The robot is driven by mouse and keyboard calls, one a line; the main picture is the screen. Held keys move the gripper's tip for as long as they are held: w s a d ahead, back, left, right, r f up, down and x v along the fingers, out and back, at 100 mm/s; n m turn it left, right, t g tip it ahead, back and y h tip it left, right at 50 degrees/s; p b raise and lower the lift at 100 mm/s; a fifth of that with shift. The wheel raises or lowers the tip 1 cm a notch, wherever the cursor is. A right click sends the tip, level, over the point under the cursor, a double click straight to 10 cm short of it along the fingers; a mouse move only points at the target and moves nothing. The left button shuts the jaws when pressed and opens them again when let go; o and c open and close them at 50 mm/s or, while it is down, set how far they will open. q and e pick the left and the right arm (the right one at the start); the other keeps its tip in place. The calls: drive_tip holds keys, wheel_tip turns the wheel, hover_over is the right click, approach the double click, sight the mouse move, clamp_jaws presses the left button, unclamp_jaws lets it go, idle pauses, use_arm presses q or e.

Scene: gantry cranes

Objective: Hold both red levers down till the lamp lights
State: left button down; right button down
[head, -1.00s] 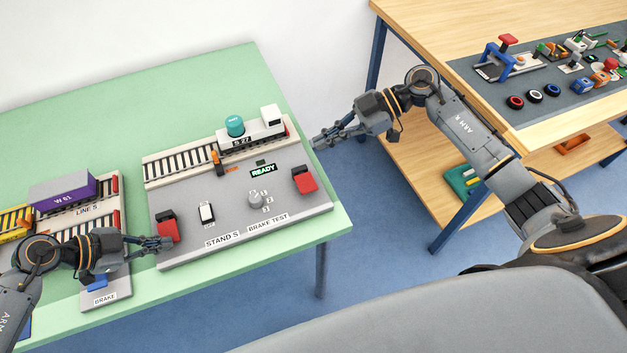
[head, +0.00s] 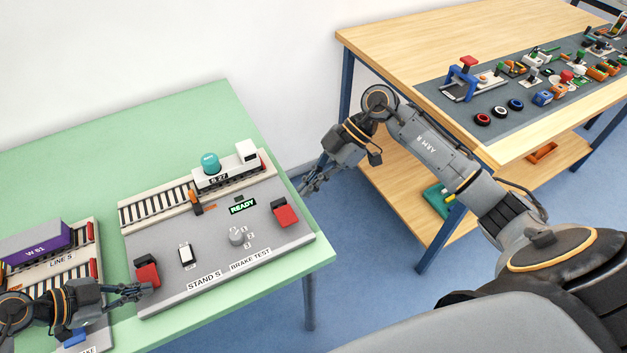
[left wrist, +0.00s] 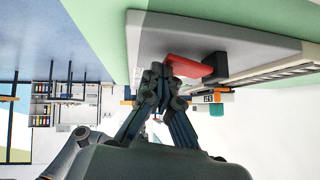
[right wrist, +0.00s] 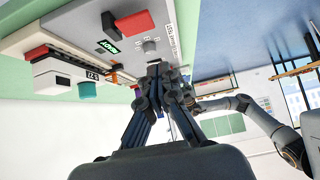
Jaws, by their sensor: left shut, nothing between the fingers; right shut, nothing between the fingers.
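Stand S (head: 215,262) is a grey board with two red levers. The left red lever (head: 147,273) is at its front left, the right red lever (head: 286,214) at its right end. My left gripper (head: 147,290) is shut and empty, close in front of the left lever; it also shows in the left wrist view (left wrist: 163,70) beside that lever (left wrist: 190,68). I cannot tell whether they touch. My right gripper (head: 304,190) is shut and empty, just beyond the right lever and apart from it. The right wrist view shows that lever (right wrist: 134,27).
A purple wagon (head: 36,243) is at the left. A wooden table (head: 400,50) with parts stands right, across a floor gap.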

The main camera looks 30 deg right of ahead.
sight(283, 227)
drive_tip(key=x, duration=0.6)
wheel_tip(283, 227, down, 3)
drive_tip(key=shift+a+f, duration=0.1)
drive_tip(key=shift+f, duration=0.5)
